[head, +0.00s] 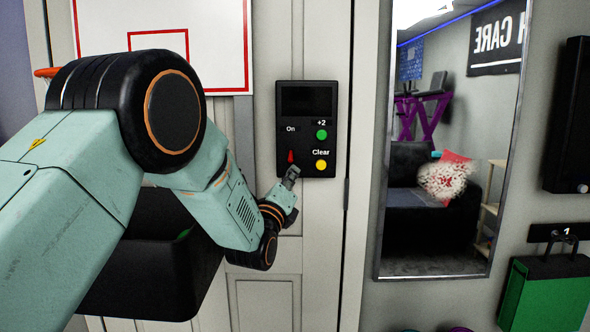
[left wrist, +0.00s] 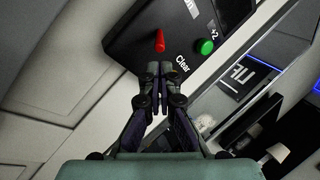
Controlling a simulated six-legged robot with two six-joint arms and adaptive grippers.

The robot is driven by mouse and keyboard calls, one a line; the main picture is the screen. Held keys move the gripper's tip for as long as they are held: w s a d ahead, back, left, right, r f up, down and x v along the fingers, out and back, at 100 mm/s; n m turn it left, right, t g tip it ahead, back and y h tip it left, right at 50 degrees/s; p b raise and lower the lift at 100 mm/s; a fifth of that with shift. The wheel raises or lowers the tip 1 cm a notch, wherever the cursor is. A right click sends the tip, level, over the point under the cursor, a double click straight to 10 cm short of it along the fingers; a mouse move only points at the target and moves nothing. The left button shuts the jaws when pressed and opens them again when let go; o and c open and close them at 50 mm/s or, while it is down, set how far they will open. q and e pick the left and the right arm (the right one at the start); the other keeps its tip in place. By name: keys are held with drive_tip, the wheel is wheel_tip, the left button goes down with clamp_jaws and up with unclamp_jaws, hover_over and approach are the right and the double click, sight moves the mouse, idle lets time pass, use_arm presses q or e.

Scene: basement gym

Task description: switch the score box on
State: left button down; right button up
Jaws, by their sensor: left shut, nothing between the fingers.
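The score box (head: 306,101) is a black box on the pale door, with a dark blank display at its top. It has an "On" label, a red switch lever (head: 291,156), a green "+2" button (head: 322,135) and a yellow "Clear" button (head: 321,165). My left gripper (head: 292,172) is shut and empty, just below the red lever. In the left wrist view the closed fingertips (left wrist: 160,68) point at the box's lower edge, with the red lever (left wrist: 160,41) just beyond them. I cannot tell whether they touch. The yellow button is hidden there. My right gripper is not in view.
A white backboard (head: 215,75) with red lines hangs on the door at upper left. A black bin (head: 150,275) is behind my left arm. A tall mirror (head: 380,240) stands right of the door.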

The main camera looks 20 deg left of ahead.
sight(291, 157)
use_arm(q)
drive_tip(key=shift+x, duration=1.6)
drive_tip(key=shift+s+r+n+g+p, duration=0.25)
drive_tip(key=shift+r+n+g+p, duration=0.4)
drive_tip(key=shift+p, duration=1.3)
drive_tip(key=shift+s+d+r+n+g+p, duration=0.15)
drive_tip(key=shift+r+g+p, duration=0.25)
drive_tip(key=shift+g+p, duration=1.25)
drive_tip(key=shift+s+a+r+n+g+p, duration=0.1)
drive_tip(key=shift+r+g+p, duration=0.3)
drive_tip(key=shift+p, duration=2.4)
drive_tip(key=shift+r+n+g+p, duration=0.4)
drive_tip(key=shift+g+p, duration=0.6)
drive_tip(key=shift+p, duration=1.1)
drive_tip(key=shift+r+g+p, duration=0.45)
drive_tip(key=shift+g+p, duration=0.35)
drive_tip(key=shift+p, duration=0.35)
drive_tip(key=shift+f, duration=0.1)
